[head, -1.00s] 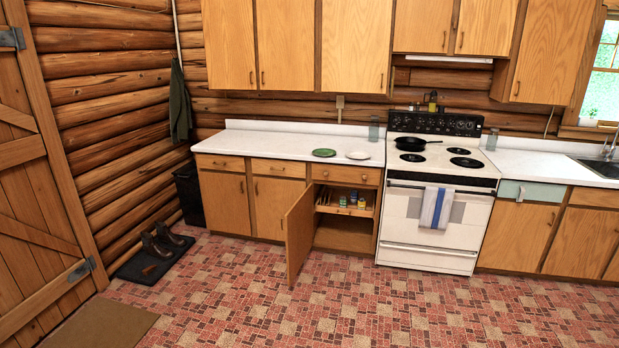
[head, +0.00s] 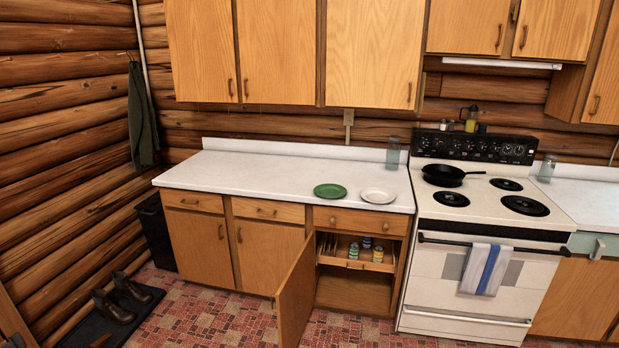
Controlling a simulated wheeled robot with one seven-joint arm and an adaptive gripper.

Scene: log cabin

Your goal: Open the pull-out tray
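The pull-out tray (head: 338,262) is a wooden shelf with a low front edge inside the open lower cabinet, left of the stove. It sits within the cabinet opening. Several small cans or jars (head: 353,251) stand on it, with blue, green and yellow colours. The cabinet door (head: 297,292) stands swung open on the left side and hides part of the opening. Below the tray the cabinet floor (head: 355,289) looks empty. My gripper is not in view.
A drawer (head: 360,221) is shut above the tray. Green (head: 330,190) and white (head: 378,195) plates lie on the counter (head: 260,172). The white stove (head: 465,285) stands right, with a pan (head: 443,174) on top. Boots (head: 120,300) sit on a mat at the lower left.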

